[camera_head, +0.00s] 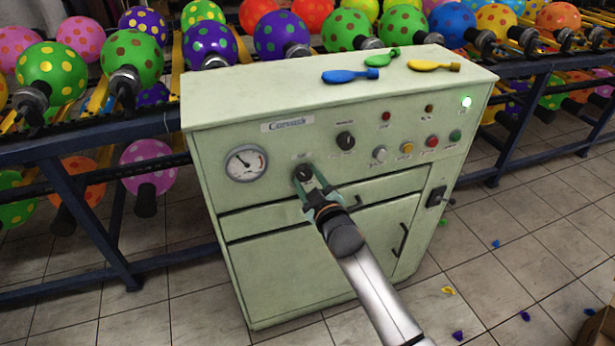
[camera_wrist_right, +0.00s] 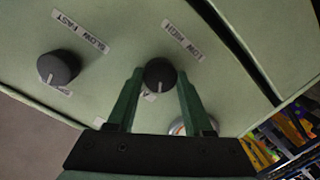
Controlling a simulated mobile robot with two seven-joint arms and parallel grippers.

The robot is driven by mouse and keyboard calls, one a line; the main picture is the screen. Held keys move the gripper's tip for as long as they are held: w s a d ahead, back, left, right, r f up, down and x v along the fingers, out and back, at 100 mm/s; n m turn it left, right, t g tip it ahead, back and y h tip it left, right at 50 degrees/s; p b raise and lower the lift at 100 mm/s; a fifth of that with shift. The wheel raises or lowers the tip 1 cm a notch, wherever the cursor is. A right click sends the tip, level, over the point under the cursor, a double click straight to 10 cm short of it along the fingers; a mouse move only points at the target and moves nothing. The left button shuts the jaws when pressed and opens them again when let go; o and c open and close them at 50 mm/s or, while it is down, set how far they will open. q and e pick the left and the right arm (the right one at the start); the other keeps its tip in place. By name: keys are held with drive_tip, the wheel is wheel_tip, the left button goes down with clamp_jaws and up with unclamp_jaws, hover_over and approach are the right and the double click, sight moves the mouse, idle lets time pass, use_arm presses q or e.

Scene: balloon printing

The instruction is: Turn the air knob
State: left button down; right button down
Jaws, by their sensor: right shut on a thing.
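The air knob (camera_head: 302,173) is a round black knob on the front of the pale green cabinet (camera_head: 290,215), right of the pressure gauge (camera_head: 247,163). In the right wrist view the knob (camera_wrist_right: 160,73) has a white pointer mark and sits beside a LOW/HIGH label (camera_wrist_right: 183,41). My right gripper (camera_head: 309,179) is at the knob, shut on it; its fingers (camera_wrist_right: 160,80) lie on both sides of the knob. My left gripper is not in view.
A second black knob (camera_head: 345,140), labelled SLOW/FAST in the wrist view (camera_wrist_right: 58,67), sits up and right. Coloured buttons (camera_head: 431,141) are further right. Deflated balloons (camera_head: 350,75) lie on top of the cabinet. Racks of dotted balloons (camera_head: 133,57) stand behind.

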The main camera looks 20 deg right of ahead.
idle(0.5)
drive_tip(key=c, duration=0.6)
unclamp_jaws()
drive_tip(key=shift+c, duration=0.2)
drive_tip(key=o, duration=0.3)
drive_tip(key=shift+o, duration=0.2)
drive_tip(key=shift+s, duration=0.1)
drive_tip(key=shift+s, duration=0.3)
drive_tip(key=s+r+p, duration=0.1)
drive_tip(key=s, duration=1)
drive_tip(key=shift+s+d, duration=0.3)
drive_tip(key=shift+d, duration=0.05)
